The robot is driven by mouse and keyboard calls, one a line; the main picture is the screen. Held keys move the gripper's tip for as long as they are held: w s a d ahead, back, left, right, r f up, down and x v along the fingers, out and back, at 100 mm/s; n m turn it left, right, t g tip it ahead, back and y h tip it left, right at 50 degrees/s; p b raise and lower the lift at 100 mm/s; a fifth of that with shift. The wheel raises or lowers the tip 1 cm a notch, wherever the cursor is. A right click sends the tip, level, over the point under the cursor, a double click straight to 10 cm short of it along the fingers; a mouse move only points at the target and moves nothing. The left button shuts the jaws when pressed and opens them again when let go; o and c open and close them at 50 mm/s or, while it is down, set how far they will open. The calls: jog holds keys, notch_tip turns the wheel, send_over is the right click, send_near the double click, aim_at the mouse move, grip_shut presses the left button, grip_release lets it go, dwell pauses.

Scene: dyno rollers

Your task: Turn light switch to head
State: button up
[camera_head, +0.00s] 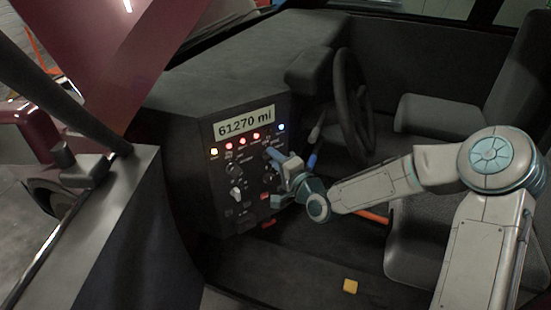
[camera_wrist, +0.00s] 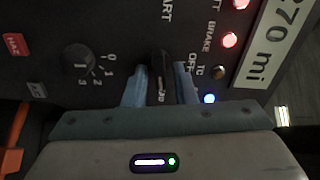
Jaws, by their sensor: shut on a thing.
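The switch panel (camera_head: 225,215) is on the dashboard's right side in the head view, below a mileage display. My gripper (camera_head: 276,157) reaches it from the right. In the wrist view, my gripper (camera_wrist: 160,88) has its two blue-grey fingers on either side of a black rotary knob (camera_wrist: 160,68) and is shut on it. Printed labels lie around the knob, one reading OFF. The light switch's own label is not readable, so I cannot tell from print whether this knob is it. The knob's exact setting is unclear, as the fingers cover part of it.
A second knob (camera_wrist: 78,60) marked 0 to 3 sits beside the held one. A white-tipped knob (camera_head: 236,193) is lower on the panel. The steering wheel (camera_head: 351,105) and seat (camera_head: 415,235) stand right of the panel.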

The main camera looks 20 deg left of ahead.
dwell(0.3)
jog(key=o, duration=0.7)
jog(key=v, duration=1.4)
jog(key=shift+a, duration=0.1)
jog(key=shift+p, duration=0.3)
